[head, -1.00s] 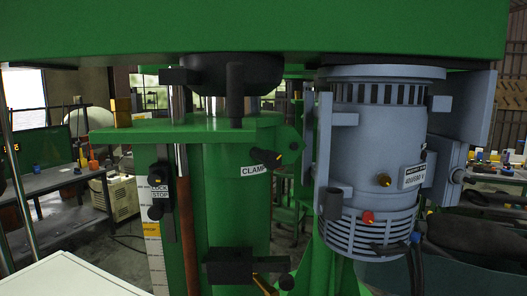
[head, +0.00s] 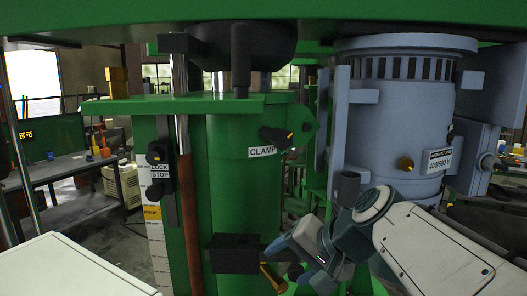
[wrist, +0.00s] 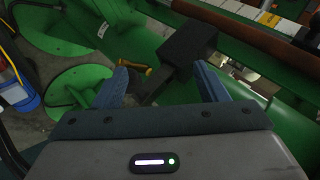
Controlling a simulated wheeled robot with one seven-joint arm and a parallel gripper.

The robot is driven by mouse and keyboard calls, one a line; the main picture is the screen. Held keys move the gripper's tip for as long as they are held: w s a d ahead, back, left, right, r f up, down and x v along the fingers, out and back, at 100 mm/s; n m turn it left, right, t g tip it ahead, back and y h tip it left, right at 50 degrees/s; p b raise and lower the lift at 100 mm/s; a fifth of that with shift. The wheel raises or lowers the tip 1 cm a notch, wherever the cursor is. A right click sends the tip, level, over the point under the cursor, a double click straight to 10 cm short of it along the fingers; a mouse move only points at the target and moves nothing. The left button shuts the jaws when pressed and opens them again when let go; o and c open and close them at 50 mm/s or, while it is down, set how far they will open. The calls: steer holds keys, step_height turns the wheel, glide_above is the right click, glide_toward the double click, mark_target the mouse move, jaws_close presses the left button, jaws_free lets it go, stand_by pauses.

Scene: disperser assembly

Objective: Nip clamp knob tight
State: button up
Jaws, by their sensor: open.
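In the head view my gripper (head: 287,262) is well below the knob, right of a black block (head: 235,253) on the column and near a brass-coloured lever (head: 271,278). In the wrist view my gripper (wrist: 163,80) is open, with its blue fingers spread. The black block (wrist: 190,42) and its dark arm lie beyond and between the fingers; contact cannot be told. I cannot make out the clamp knob there.
A grey-blue motor (head: 400,125) stands right of the column, above my arm. A green shelf (head: 180,105) juts out above the knob. A LOCK/STOP fitting (head: 157,172) is on the left. A white surface (head: 70,272) fills the lower left.

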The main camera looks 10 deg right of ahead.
steer(key=w+d+r+m+t+y+b, duration=0.25)
steer(key=w+r+t, duration=0.2)
steer(key=r, duration=0.25)
steer(key=m+t+y+b, duration=0.1)
steer(key=m+t+y, duration=0.1)
steer(key=m+t, duration=0.15)
glide_toward(277, 138)
steer(key=shift+h, duration=0.45)
steer(key=p+x, duration=0.1)
steer(key=x, duration=0.3)
steer(key=d+p+x, duration=0.1)
steer(key=x, duration=0.3)
steer(key=w+p+x, duration=0.1)
steer(key=x, duration=0.3)
steer(key=shift+w+d, duration=0.2)
steer(key=shift+w, duration=0.05)
steer(key=shift+f, duration=0.1)
steer(key=c, duration=1)
